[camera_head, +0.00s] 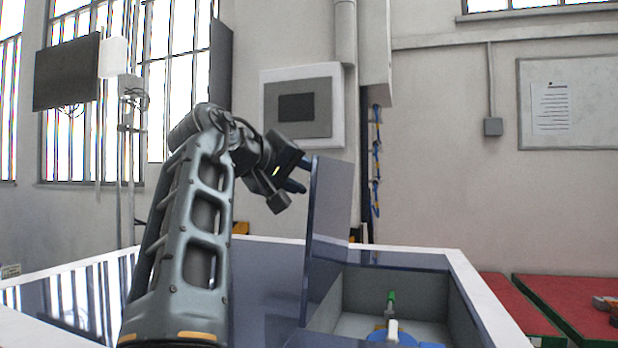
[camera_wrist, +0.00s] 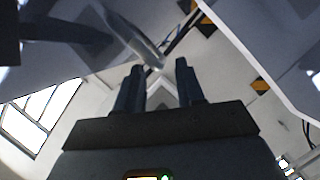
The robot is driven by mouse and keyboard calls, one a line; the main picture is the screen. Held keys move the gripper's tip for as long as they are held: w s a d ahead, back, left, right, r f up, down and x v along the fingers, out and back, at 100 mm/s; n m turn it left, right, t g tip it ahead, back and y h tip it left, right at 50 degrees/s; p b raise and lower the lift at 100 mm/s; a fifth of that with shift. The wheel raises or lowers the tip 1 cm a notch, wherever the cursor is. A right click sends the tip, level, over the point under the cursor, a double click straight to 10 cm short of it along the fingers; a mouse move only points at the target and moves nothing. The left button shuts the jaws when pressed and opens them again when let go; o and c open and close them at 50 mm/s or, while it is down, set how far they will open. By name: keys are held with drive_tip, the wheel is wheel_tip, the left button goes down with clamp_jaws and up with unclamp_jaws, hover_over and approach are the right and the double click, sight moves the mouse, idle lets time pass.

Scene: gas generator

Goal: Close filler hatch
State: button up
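The filler hatch (camera_head: 330,205) is a dark blue panel standing upright, open, at the left side of a recessed compartment (camera_head: 434,300) in the generator top. My gripper (camera_head: 302,174) is beside the hatch's upper left edge, on its outer side. Whether it touches the panel is unclear. In the wrist view my gripper (camera_wrist: 159,64) has its two dark fingers apart, with no object held between them. Grey reflective surfaces fill the upper part of that view; which of them is the hatch I cannot tell for sure.
Inside the compartment are a green-topped part (camera_head: 391,298) and a blue filler part (camera_head: 385,337). The generator's white rim (camera_head: 470,285) surrounds the top. Red-topped tables (camera_head: 560,295) stand at right. A grey wall box (camera_head: 300,108) hangs behind my gripper.

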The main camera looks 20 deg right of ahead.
drive_tip(key=shift+x, duration=1.25)
drive_tip(key=shift+c, duration=0.5)
clamp_jaws()
